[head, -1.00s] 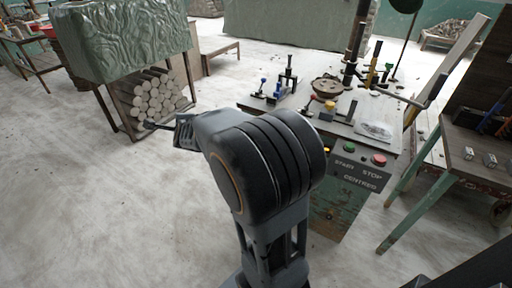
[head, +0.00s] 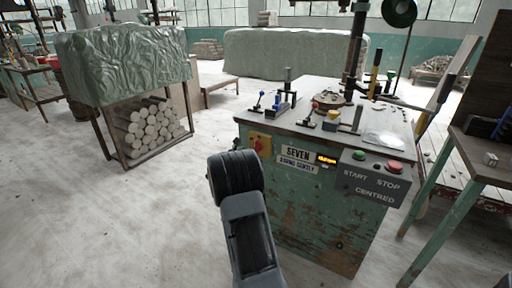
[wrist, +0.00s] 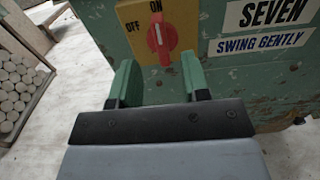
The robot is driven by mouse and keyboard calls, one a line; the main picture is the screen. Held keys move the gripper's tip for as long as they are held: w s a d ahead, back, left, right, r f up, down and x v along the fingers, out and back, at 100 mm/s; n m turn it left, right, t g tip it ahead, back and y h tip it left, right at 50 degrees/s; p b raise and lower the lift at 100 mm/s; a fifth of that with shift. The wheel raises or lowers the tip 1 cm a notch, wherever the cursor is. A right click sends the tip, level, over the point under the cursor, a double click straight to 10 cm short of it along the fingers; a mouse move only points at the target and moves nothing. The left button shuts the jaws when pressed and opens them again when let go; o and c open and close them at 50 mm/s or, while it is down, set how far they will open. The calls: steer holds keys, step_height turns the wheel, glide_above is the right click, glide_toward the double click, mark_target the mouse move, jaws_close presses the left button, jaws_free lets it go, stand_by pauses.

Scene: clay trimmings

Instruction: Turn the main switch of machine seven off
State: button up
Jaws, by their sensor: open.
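Machine seven (head: 310,215) is a worn green cabinet with a "SEVEN" plate (head: 298,152). Its main switch (head: 257,144) is a red rotary knob on a yellow plate, on the front face at upper left. In the wrist view the red knob (wrist: 159,38) stands nearly upright, its top at "ON"; "OFF" is printed to the upper left. My gripper (wrist: 160,80) is open and empty, its two green fingers pointing at the cabinet just below the knob, one either side of it in the picture. In the head view my arm mostly hides the gripper.
Green start (head: 359,155) and red stop (head: 395,167) buttons sit on a grey panel at the cabinet's right. Levers and a round chuck (head: 328,101) stand on top. A rack of clay rolls (head: 155,128) is at left; bare floor lies between. A bench (head: 480,165) stands at right.

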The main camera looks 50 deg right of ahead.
mark_target(255, 145)
steer(key=x, duration=0.8)
steer(key=shift+b, duration=0.35)
steer(key=shift+a, duration=0.1)
jaws_close()
